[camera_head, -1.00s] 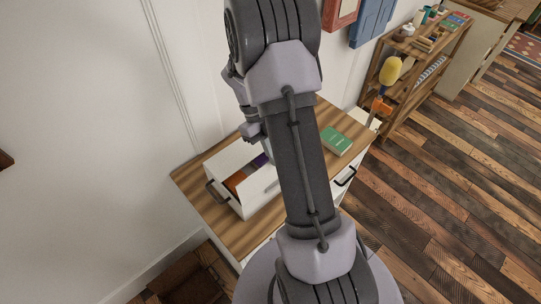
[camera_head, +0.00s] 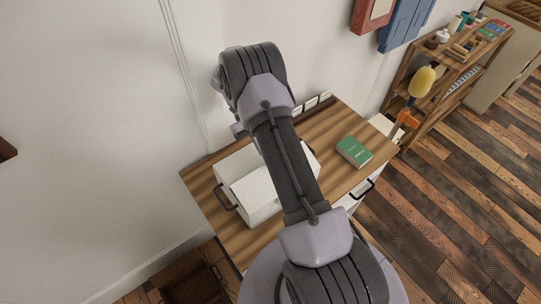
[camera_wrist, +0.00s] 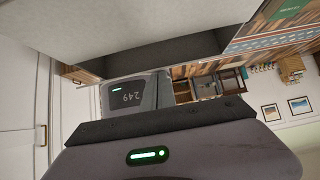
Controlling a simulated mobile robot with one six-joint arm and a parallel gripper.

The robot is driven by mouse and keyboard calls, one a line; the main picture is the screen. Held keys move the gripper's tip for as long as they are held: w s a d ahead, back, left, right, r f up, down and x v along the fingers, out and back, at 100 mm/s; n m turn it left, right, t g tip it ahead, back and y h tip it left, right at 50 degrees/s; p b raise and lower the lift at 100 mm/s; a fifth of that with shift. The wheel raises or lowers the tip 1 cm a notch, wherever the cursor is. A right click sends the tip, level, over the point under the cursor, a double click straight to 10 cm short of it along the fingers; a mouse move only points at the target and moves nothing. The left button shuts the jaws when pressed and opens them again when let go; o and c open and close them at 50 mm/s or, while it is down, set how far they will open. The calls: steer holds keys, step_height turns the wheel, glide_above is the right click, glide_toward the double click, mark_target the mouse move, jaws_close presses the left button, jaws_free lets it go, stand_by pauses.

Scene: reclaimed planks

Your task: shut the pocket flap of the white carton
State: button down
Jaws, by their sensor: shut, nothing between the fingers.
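The white carton (camera_head: 224,172) stands on the wooden cabinet top in the head view, left of my arm. A white panel, apparently its flap (camera_head: 252,190), lies over its opening and hides the contents; I cannot tell whether it sits flush. My arm covers the carton's right part. In the wrist view a pale surface (camera_wrist: 125,25) with a dark shaded side fills the top, likely the carton close by. My gripper (camera_wrist: 165,121) shows there as a dark bar at its housing, shut and empty. In the head view my arm hides its fingers, and contact with the flap cannot be told.
A green book (camera_head: 354,152) lies on the cabinet top (camera_head: 335,125) to the right. Small white frames (camera_head: 318,101) stand at the back against the wall. A wooden shelf (camera_head: 440,85) with bottles and a yellow duster (camera_head: 422,82) stands beyond.

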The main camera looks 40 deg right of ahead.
steer(key=shift+w+f+b, duration=0.35)
steer(key=shift+f+b, duration=0.15)
steer(key=shift+f, duration=0.2)
steer(key=shift+w+f+b, duration=0.3)
steer(key=shift+f+b, duration=0.15)
steer(key=shift+f, duration=0.25)
